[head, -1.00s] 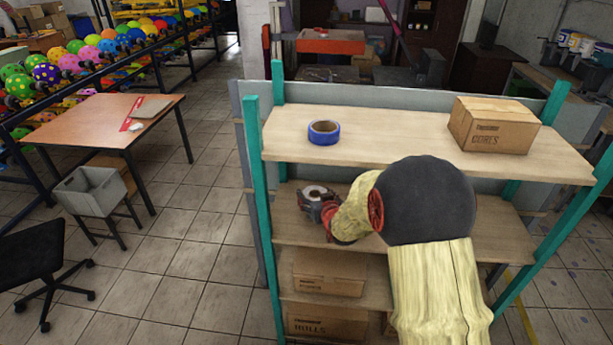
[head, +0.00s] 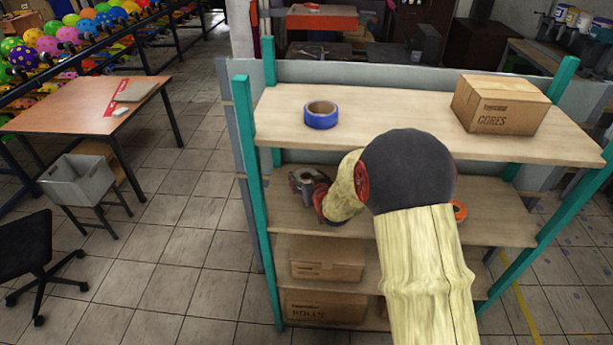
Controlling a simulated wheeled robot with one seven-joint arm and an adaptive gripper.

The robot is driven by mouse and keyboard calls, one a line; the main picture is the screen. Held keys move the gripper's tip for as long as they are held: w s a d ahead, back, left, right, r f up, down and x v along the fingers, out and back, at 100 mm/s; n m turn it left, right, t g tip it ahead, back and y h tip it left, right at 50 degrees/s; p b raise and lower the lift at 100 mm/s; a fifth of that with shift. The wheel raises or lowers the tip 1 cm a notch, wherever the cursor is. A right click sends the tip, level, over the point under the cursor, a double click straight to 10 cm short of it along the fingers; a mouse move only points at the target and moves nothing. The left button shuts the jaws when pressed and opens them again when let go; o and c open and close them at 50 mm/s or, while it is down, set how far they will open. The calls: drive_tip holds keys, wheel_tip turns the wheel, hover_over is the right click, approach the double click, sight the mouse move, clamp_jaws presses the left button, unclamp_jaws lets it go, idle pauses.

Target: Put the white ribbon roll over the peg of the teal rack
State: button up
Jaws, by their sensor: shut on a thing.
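The teal rack (head: 250,170) has teal posts and pale wooden shelves. My gripper (head: 304,184) is at the left part of its middle shelf, below the top shelf's front edge. It is shut on a small, pale roll, the white ribbon roll (head: 302,174), which shows only in part between the dark fingers. I cannot tell whether the roll touches the shelf. I see no peg; my arm covers much of the middle shelf.
A blue tape roll (head: 321,115) and a carton (head: 500,104) stand on the top shelf. An orange ring-like thing (head: 460,210) shows partly behind my arm on the middle shelf. Cartons (head: 326,260) fill the lower shelves. The top shelf's middle is clear.

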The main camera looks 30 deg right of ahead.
drive_tip(key=shift+f+b, duration=1.2)
drive_tip(key=shift+f, duration=1.75)
drive_tip(key=shift+f+b, duration=1.7)
drive_tip(key=o, duration=1.4)
drive_tip(key=v, duration=1.2)
